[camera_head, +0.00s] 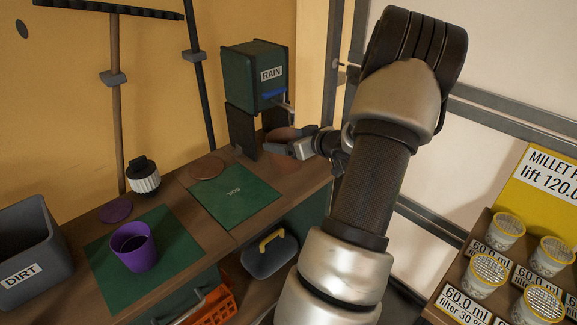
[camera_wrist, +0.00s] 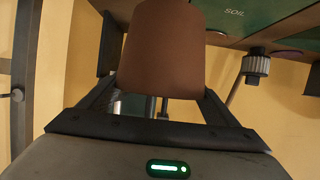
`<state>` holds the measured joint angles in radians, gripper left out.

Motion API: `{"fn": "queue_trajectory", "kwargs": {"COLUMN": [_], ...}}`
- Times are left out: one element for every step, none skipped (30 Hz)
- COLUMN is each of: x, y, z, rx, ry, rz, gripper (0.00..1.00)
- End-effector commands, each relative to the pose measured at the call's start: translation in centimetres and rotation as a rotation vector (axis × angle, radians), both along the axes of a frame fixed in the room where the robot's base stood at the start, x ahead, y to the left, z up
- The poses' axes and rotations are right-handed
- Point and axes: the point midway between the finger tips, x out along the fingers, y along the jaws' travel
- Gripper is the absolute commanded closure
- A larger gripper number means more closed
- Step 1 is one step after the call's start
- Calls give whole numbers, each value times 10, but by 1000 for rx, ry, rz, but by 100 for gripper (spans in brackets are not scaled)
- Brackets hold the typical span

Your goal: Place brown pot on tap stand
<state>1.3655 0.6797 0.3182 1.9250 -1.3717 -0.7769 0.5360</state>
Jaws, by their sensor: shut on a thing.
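The brown pot (camera_wrist: 163,50) fills the upper middle of the wrist view, between the two fingers of my gripper (camera_wrist: 158,105), which is shut on it. In the head view the brown pot (camera_head: 283,133) shows only in part, behind my gripper (camera_head: 302,146). It is just below the tap (camera_head: 289,106) of the green RAIN tank (camera_head: 252,75). The tank rests on a dark stand (camera_head: 241,131) at the back of the bench. I cannot tell whether the pot's base touches anything under the tap.
A purple pot (camera_head: 133,248) stands on a green mat (camera_head: 174,238) at the left, near the DIRT bin (camera_head: 36,248). Another green mat (camera_head: 236,196) lies bare, with a brown disc (camera_head: 207,167) behind it. White cups (camera_head: 488,272) stand on a rack at the right.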

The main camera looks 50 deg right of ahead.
Motion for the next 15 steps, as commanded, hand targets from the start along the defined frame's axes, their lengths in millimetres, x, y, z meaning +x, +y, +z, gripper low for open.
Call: {"fn": "queue_trajectory", "kwargs": {"x": [-17, -26, -40, -49, -57, -69, -76, -83, -91, -96, -101, -106, -108, -108, -107], "y": [-21, -31, -43, -50, -57, -64, -69, -73, -77, -80, -82, -84, -85, -86, -87], "z": [-8, -12, -18, -22, -26, -32, -35, -39, -42, -44, -47, -48, -50, -51, -52], "rx": [-1, 0, 2, 1, 2, 4, 2, 3, 2, 3, 3, 3, 2, 1, 1], "ry": [1, 1, 1, 0, -1, 0, -1, -1, -2, -2, -2, -3, -3, -3, -4], "rz": [0, 4, 9, 15, 21, 27, 31, 36, 40, 43, 46, 49, 51, 53, 56], "gripper": [71, 71, 71, 71, 71, 71, 71, 71, 71, 71, 71, 71, 71, 71, 71]}}
